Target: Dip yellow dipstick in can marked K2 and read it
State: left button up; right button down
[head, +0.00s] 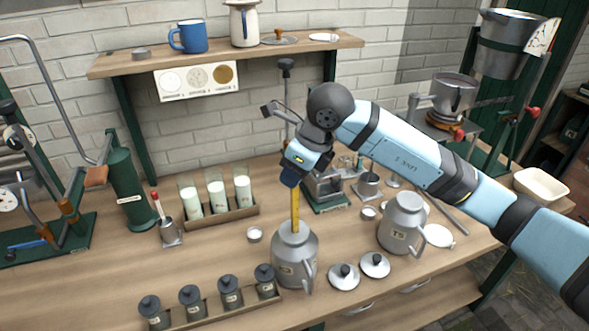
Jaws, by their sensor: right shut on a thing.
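My right gripper (292,178) is shut on the yellow dipstick (295,208) and holds it nearly upright. The dipstick's lower end goes into the open mouth of a grey metal can (296,262) at the front middle of the bench. The can's front label is too small to read surely. How deep the tip sits is hidden inside the can. A second open grey can (402,224), with a label that looks like TS, stands to the right. My left gripper is not in view.
Two round lids (344,277) lie right of the front can. A rack of small dark-capped jars (229,291) is along the front edge. A rack of milk glasses (217,198) stands behind left. A shelf (290,56) carries a blue mug (189,36).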

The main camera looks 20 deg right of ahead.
aim_at(294, 216)
notch_tip(294, 216, down, 6)
jog(key=b, duration=0.4)
jog(key=shift+r, duration=0.1)
notch_tip(294, 216, down, 6)
jog(key=b, duration=0.5)
jog(key=shift+r, duration=0.1)
jog(key=shift+f+b, duration=0.35)
jog(key=shift+b, duration=0.1)
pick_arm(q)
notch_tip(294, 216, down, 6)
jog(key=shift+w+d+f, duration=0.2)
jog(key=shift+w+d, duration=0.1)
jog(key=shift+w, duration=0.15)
pick_arm(e)
jog(key=shift+f, duration=0.1)
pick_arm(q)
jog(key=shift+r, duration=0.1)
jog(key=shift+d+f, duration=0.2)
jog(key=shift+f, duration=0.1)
